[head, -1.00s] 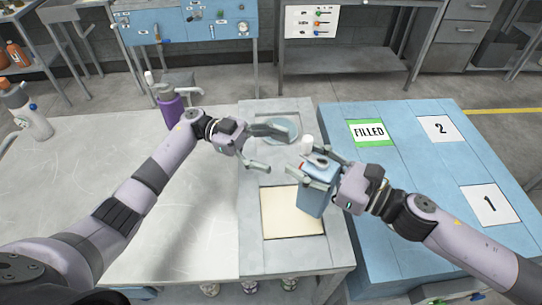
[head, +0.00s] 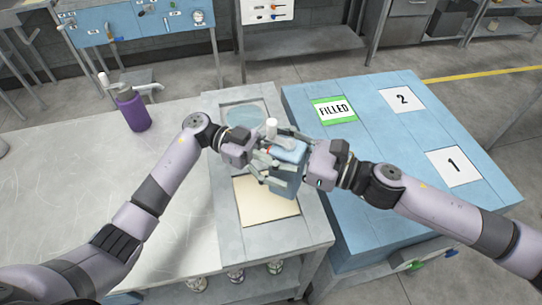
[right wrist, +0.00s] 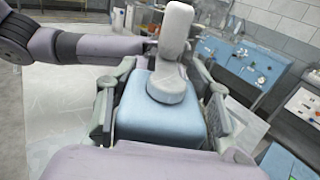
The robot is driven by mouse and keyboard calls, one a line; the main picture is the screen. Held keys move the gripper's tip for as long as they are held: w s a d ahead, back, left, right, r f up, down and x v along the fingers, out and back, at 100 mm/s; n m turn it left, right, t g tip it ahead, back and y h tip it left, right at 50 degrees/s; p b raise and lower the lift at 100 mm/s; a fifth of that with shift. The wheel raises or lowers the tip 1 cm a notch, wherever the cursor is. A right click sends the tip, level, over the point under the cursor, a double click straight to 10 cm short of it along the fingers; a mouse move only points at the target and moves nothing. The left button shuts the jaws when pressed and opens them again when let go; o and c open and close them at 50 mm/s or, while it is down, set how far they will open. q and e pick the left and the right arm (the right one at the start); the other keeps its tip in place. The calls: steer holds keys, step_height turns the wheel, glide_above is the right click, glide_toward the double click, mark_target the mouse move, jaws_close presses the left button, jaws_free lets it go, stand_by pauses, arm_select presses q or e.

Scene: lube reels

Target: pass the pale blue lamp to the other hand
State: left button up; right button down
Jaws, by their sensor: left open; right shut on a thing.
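The pale blue lamp (head: 286,181) has a boxy blue body and a white upper part; it is upright and held up near the pale square. In the right wrist view the lamp (right wrist: 160,112) sits between the two fingers of my right gripper (right wrist: 165,105). My right gripper (head: 276,157) is shut on its body, coming from the right in the head view. My left gripper (head: 282,160) is open and comes from the left, its fingers reaching around the lamp. The fingers overlap in the head view, so I cannot tell whether the left ones touch it.
The pale square (head: 266,207) and a round bluish disc (head: 245,115) lie on the grey middle stand. A purple bottle (head: 133,113) stands on the white table at left.

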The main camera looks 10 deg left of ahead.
arm_select(q)
steer(key=shift+d, duration=0.25)
arm_select(e)
steer(key=shift+r, duration=0.1)
arm_select(q)
steer(key=shift+c, duration=0.5)
steer(key=c, duration=1.5)
arm_select(e)
steer(key=c, duration=0.7)
jaws_free()
